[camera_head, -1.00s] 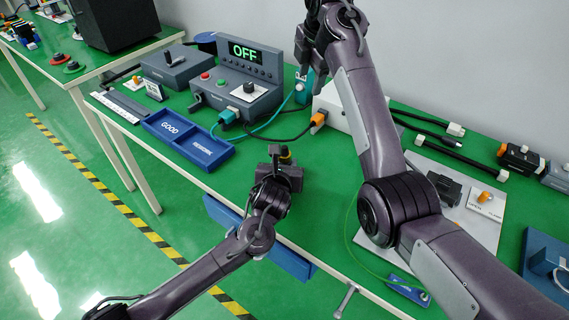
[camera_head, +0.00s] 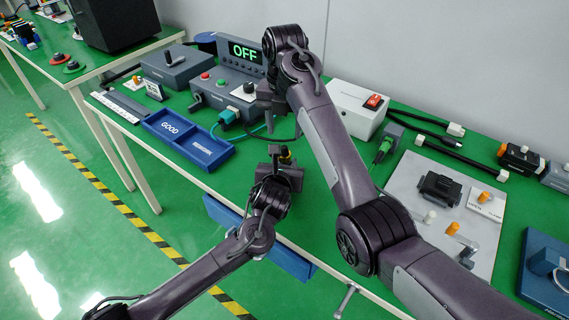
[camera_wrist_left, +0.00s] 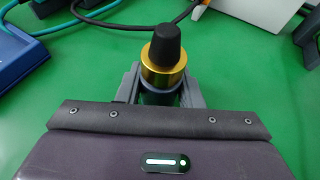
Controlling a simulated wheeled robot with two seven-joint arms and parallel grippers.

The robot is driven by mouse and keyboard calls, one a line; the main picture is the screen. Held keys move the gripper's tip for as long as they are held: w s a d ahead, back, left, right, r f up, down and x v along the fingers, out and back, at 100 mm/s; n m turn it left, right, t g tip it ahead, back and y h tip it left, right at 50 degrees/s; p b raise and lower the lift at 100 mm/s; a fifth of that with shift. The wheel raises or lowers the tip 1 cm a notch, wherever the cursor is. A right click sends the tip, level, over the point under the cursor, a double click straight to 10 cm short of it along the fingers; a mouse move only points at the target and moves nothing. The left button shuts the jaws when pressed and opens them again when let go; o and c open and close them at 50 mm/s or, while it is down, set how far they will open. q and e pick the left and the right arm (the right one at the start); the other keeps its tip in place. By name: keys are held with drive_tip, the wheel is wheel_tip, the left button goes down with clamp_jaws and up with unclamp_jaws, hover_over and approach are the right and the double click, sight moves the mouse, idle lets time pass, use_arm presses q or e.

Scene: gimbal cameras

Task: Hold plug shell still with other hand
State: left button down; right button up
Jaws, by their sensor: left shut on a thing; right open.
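The plug shell is a small upright piece with a gold ring and a black tapered top (camera_wrist_left: 165,52); in the head view it is small and partly hidden (camera_head: 286,155). My left gripper (camera_head: 283,165) is shut around its lower part, just above the green bench top. In the left wrist view its fingers (camera_wrist_left: 160,92) sit on both sides of the piece. My right gripper (camera_head: 268,100) is open, above and a little left of the plug shell, in front of the grey control box. It is apart from the plug shell, and nothing shows between its fingers.
The control box (camera_head: 222,96) with an OFF display stands behind. A blue tray (camera_head: 195,148) marked GOOD lies to the left, with a teal plug (camera_head: 228,117) beside it. A white box (camera_head: 350,112) with a red switch and a grey fixture board (camera_head: 410,180) are right.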

sight(285, 147)
wheel_tip(285, 147, down, 8)
drive_tip(key=shift+r, duration=0.2)
idle(0.3)
drive_tip(key=c, duration=1)
drive_tip(key=m, duration=0.6)
drive_tip(key=shift+m, duration=0.3)
drive_tip(key=m, duration=1.7)
drive_tip(key=shift+m, duration=0.3)
